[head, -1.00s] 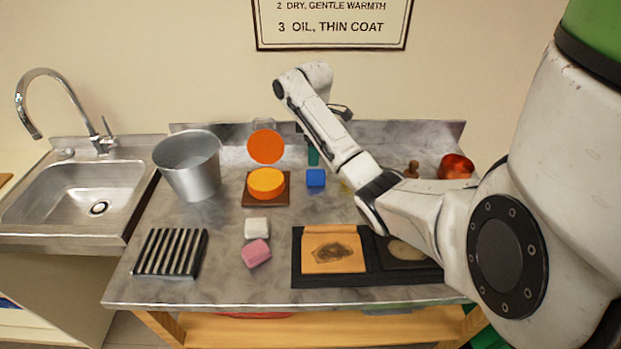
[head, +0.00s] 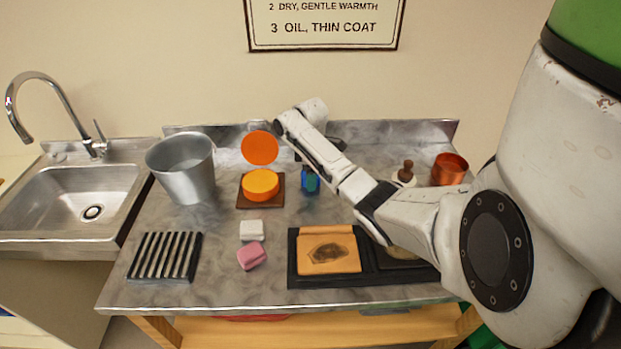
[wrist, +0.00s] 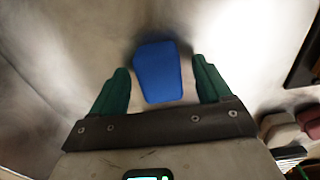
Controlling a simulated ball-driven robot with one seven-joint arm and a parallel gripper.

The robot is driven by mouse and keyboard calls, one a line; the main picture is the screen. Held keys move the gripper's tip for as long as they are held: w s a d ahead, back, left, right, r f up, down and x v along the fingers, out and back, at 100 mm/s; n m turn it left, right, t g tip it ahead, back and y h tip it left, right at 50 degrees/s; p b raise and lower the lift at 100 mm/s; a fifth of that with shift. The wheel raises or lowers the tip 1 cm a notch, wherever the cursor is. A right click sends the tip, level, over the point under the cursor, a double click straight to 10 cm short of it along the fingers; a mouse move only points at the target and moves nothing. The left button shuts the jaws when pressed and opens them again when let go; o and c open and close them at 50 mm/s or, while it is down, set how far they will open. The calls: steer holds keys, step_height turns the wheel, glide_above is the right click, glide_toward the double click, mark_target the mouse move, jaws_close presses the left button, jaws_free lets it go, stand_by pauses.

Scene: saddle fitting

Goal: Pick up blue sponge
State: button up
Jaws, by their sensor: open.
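The blue sponge (head: 311,184) lies on the grey metal worktop, right of the orange tin on its brown board. In the wrist view the blue sponge (wrist: 158,72) sits between the two green fingers, with gaps on both sides. My gripper (wrist: 161,82) is open and points down at the sponge. In the head view my gripper (head: 309,179) is partly hidden by my arm; a green finger shows over the sponge. I cannot tell how far the fingertips are above the worktop.
The round orange tin (head: 261,184) stands close on the left, its orange lid (head: 260,148) upright behind it. A white block (head: 252,230) and a pink block (head: 251,256) lie nearer. A metal bucket (head: 183,170) is further left. A black tray (head: 293,262) lies in front.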

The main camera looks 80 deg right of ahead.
steer(key=c, duration=1)
steer(key=shift+c, duration=0.2)
steer(key=shift+r, duration=0.45)
step_height(320, 180, up, 2)
steer(key=shift+r+b, duration=0.1)
steer(key=shift+b, duration=0.45)
steer(key=s+a+r+p, duration=0.3)
steer(key=a+r+p, duration=0.4)
steer(key=a+r, duration=0.3)
steer(key=shift+s+a+p, duration=0.3)
steer(key=shift+a, duration=1.45)
